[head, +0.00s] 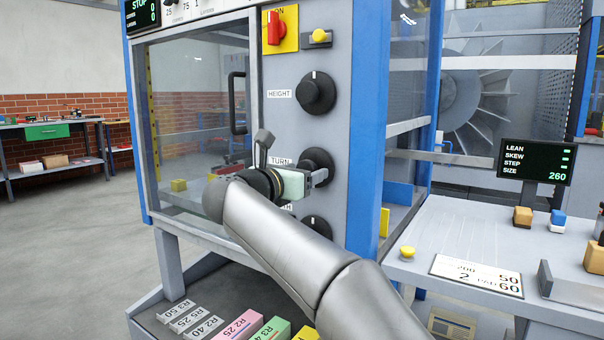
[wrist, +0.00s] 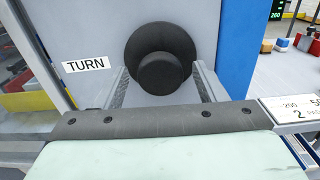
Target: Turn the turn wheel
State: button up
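The turn wheel (head: 316,162) is a black round knob on the grey machine panel, beside the label TURN (head: 281,161). My arm and gripper partly cover it in the head view. In the wrist view the turn wheel (wrist: 165,58) is ahead, a wide disc with a smaller raised hub, and the TURN label (wrist: 86,65) is at its left. My gripper (head: 322,176) is open in front of the wheel. In the wrist view its two fingers (wrist: 163,84) stand apart, one on each side of the lower part of the hub. I cannot tell whether they touch the wheel.
The HEIGHT knob (head: 316,93) is above the turn wheel, and another black knob (head: 316,226) is below it. A red switch (head: 274,28) is at the top. A glass door with a black handle (head: 237,103) is at the left. A grey table (head: 440,235) stands right.

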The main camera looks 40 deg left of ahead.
jog(key=s+d+p, duration=0.1)
jog(key=s+p, duration=0.1)
jog(key=s, duration=1.5)
jog(key=shift+s, duration=0.2)
